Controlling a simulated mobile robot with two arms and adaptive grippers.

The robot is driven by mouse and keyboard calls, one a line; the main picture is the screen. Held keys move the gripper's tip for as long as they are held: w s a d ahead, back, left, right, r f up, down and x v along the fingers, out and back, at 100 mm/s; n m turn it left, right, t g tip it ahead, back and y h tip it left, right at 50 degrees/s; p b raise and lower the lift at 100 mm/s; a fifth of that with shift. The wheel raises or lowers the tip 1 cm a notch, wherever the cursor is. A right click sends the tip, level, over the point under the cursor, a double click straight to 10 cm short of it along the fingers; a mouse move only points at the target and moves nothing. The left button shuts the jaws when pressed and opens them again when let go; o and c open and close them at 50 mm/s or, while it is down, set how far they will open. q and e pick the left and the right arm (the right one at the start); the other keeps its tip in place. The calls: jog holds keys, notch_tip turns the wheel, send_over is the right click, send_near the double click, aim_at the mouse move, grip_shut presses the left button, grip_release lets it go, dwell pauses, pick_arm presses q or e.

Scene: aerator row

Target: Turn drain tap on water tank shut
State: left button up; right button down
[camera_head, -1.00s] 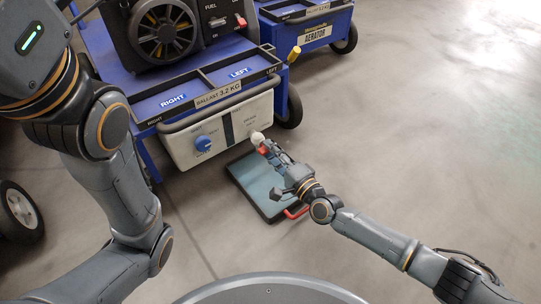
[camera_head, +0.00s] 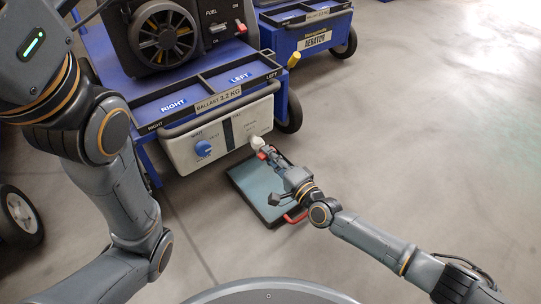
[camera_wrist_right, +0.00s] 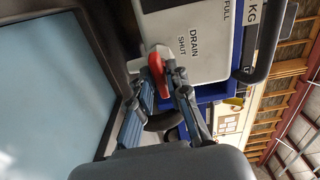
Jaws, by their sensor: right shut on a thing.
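The water tank (camera_head: 178,152) is a pale box with a blue knob, low on the front of the blue cart. Its drain tap (camera_wrist_right: 172,77) has a red lever, near the "DRAIN" and "SHUT" lettering in the right wrist view. My right gripper (camera_wrist_right: 166,96) is at the tank's lower right corner, its fingers shut on the red lever. In the head view the gripper (camera_head: 267,156) hides part of the tap. The lever's exact angle is hard to read there. My left arm shows at left, but its gripper is out of view.
A shallow dark-rimmed tray (camera_head: 240,193) with a red handle lies on the floor under my right gripper. A second blue cart marked "AERATOR" (camera_head: 315,40) stands behind. A wheel (camera_head: 19,216) shows at far left. The floor to the right is clear.

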jog(key=shift+n+p, duration=3.7)
jog(key=shift+n, duration=4.9)
jog(key=c, duration=1.4)
grip_release()
